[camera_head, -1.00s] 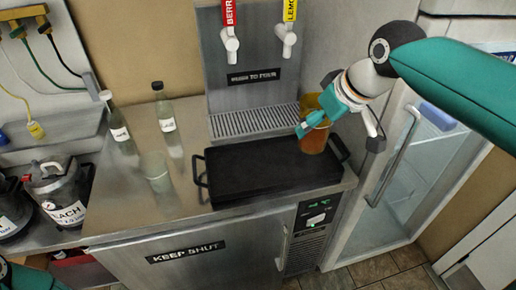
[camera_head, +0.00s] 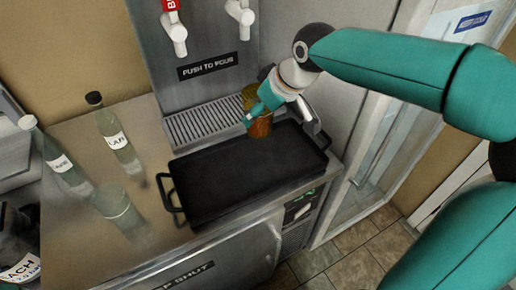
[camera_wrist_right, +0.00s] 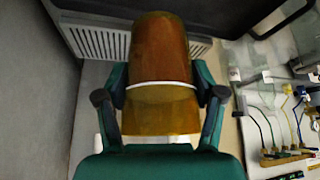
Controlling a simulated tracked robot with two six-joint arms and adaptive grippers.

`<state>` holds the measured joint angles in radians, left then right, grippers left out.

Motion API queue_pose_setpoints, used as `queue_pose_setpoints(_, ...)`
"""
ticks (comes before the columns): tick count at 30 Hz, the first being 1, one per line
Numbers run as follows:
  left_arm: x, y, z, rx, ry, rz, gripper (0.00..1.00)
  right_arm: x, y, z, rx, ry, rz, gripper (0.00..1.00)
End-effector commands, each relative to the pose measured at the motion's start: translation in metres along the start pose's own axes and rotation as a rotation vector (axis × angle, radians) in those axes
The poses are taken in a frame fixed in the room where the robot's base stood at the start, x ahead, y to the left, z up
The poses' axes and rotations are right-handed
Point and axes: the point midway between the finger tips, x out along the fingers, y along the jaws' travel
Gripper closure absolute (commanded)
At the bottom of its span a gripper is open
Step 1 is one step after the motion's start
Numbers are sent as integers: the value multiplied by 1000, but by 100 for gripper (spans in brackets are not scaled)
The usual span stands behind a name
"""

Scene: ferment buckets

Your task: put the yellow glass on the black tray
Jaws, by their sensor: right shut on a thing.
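The yellow glass (camera_head: 260,127), amber and see-through, is held by my right gripper (camera_head: 256,112) at the back edge of the black tray (camera_head: 235,182), towards its right end. In the right wrist view the glass (camera_wrist_right: 160,50) sits between the two fingers of my right gripper (camera_wrist_right: 161,95), which close on its sides. I cannot tell whether the glass base touches anything. The black tray is flat and empty, with a handle at each end. My left gripper is not in view.
A drip grate (camera_head: 205,122) lies behind the tray, under white taps (camera_head: 174,35). A glass-door fridge (camera_head: 390,145) stands at the right.

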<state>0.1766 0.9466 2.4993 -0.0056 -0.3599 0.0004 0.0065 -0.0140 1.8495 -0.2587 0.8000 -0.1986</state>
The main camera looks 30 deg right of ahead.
Motion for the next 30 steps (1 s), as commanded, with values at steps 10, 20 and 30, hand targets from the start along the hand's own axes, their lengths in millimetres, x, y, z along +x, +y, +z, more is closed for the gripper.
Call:
queue_pose_setpoints(10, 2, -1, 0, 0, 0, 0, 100, 65, -2, 35, -4, 1, -2, 94)
queue_pose_setpoints(20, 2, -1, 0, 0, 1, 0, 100, 91, -2, 50, -4, -1, -3, 95)
queue_pose_setpoints(30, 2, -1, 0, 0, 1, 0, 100, 109, -2, 60, -5, 3, -2, 94)
